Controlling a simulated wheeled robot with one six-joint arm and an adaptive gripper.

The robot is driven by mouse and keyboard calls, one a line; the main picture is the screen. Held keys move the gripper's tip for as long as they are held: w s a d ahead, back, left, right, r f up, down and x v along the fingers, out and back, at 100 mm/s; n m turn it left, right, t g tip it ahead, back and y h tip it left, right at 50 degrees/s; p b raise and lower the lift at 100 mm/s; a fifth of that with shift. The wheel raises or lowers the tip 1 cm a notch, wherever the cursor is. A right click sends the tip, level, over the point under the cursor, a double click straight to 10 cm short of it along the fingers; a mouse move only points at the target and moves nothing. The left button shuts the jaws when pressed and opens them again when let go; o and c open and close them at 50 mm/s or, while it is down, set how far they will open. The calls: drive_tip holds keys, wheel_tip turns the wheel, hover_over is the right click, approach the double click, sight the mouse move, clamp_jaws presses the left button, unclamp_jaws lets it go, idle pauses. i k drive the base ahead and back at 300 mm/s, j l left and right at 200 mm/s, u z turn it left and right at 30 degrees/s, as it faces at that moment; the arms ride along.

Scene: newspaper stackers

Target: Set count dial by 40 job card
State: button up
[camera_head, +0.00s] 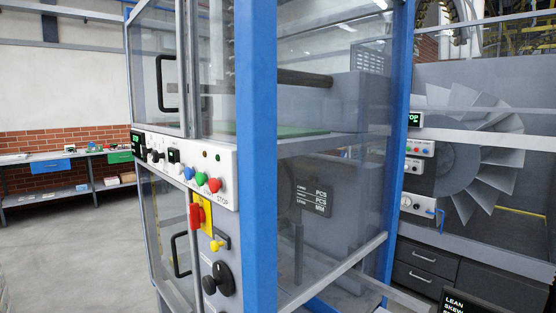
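The stacker's white control panel (188,167) runs along the front of the blue-framed cabinet. It carries small black knobs (155,155), a green-lit display (137,142), and blue, green and red buttons (200,178). A larger black rotary handle (218,279) sits lower on the post. I cannot tell which knob is the count dial, and its setting is too small to read. A black card or display (311,197) with white lines ending in PCS, PCS and MM shows at the clear side panel; its numbers are not legible. My gripper is not in view.
A red and yellow switch (199,215) and a yellow knob (217,243) project below the panel. A blue post (256,150) stands close in front. A fan-bladed machine (490,160) is at right. Open floor (75,250) lies left, before a workbench (70,155).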

sight(144, 151)
drive_tip(key=i+j+u, duration=0.4)
drive_tip(key=i+j, duration=0.35)
drive_tip(key=j, duration=0.45)
drive_tip(key=i+j+u, duration=0.45)
drive_tip(key=i+j, duration=0.5)
